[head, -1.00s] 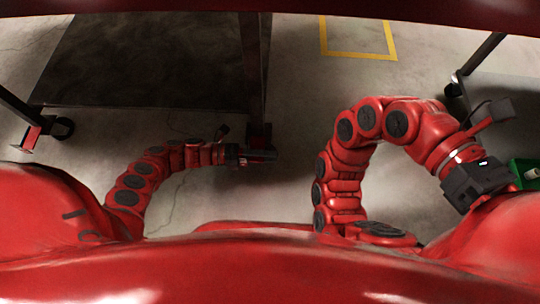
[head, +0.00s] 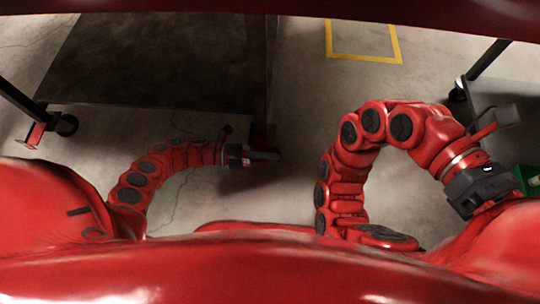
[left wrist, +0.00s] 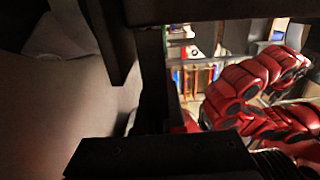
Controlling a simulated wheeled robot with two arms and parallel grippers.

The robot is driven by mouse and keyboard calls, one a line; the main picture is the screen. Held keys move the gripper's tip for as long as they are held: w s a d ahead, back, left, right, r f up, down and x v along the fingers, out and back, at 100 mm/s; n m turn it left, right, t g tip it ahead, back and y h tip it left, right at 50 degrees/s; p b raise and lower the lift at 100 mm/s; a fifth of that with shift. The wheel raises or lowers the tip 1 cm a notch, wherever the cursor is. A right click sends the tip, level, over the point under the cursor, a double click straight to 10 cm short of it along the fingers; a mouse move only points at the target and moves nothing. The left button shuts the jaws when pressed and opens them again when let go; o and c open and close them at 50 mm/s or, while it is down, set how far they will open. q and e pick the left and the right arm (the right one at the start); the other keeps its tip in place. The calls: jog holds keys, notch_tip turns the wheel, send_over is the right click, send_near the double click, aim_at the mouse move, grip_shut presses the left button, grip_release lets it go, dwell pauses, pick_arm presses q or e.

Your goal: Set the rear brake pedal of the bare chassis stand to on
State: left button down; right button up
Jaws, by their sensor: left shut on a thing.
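The stand is a dark, flat-decked frame (head: 165,60) at the upper left of the head view, with a dark post (head: 257,80) at its right end. A red pedal-like part (head: 264,132) sits at the foot of that post. My left gripper (head: 266,155) is low by this foot, shut on what appears to be the brake pedal, mostly hidden by the jaws. In the left wrist view dark bars and my gripper's dark body (left wrist: 160,157) fill much of the picture; the pedal's position cannot be read. My right gripper (head: 482,188) is at the right, its fingertips unclear.
A red foot part (head: 36,134) and a caster (head: 66,125) are at the stand's left end. Another dark stand (head: 510,95) is at the right edge, above a green bin (head: 527,178). A yellow floor outline (head: 365,57) lies on open floor.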

dwell(0.8)
pick_arm(q)
jog(key=f+m, duration=0.1)
jog(key=m, duration=0.1)
jog(key=shift+f+m, duration=0.35)
jog(key=shift+m, duration=0.05)
jog(key=c, duration=1)
grip_release()
